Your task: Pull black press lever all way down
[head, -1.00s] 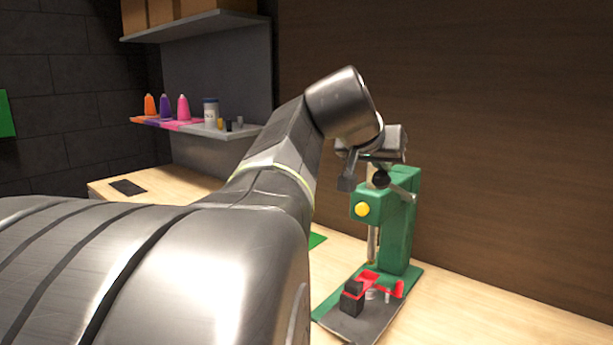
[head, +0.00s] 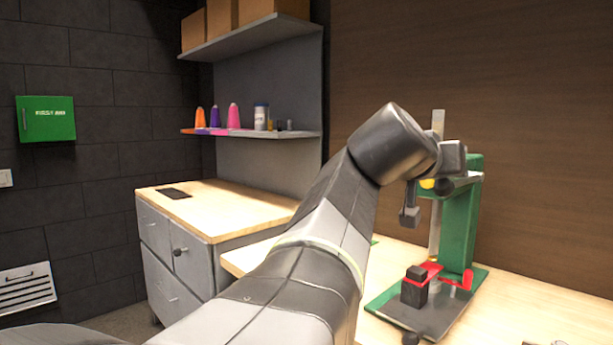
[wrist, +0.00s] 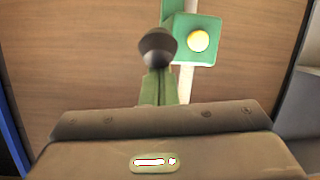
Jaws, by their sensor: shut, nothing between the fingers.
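The green press (head: 458,225) stands on the bench at the right of the head view. Its black lever knob (head: 444,186) is just right of the yellow button (head: 428,183), at about the same height, partly beneath my wrist. The knob also shows in the wrist view (wrist: 157,46), left of the yellow button (wrist: 198,40) on the green press head. The lever's arm is mostly hidden. My gripper (head: 409,216) is shut and empty, pointing down a little left of and below the knob. I cannot tell whether my gripper or wrist touches the lever.
The press base (head: 440,312) carries a black block (head: 415,288) and a red part (head: 455,277). A shelf (head: 250,133) with thread cones and jars is behind left, above a drawer cabinet (head: 180,265). A brown wall (head: 540,140) stands close behind the press.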

